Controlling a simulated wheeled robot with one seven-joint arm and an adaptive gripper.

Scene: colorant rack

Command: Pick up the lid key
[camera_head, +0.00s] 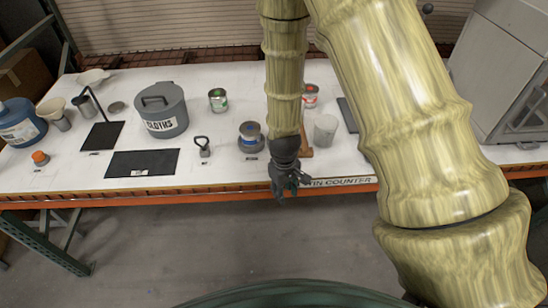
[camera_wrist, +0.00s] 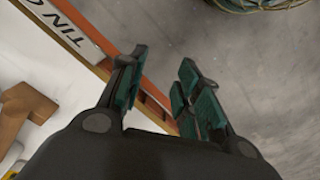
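What looks like the lid key (camera_head: 203,146), a small dark piece with a looped handle, lies on the white counter (camera_head: 235,176) left of my gripper, with a small label in front of it. It is small in the head view and its details are hard to make out. My gripper (camera_head: 284,190) hangs at the counter's front edge, apart from the key and to its right. In the wrist view my gripper (camera_wrist: 163,72) is open, with nothing between its fingers. The key does not show in the wrist view.
The grey cloths bin (camera_head: 163,110) and black mat (camera_head: 143,163) are left of the key. A pale cup (camera_head: 325,130) stands right of my arm. A brown wooden piece (camera_wrist: 22,108) shows in the wrist view.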

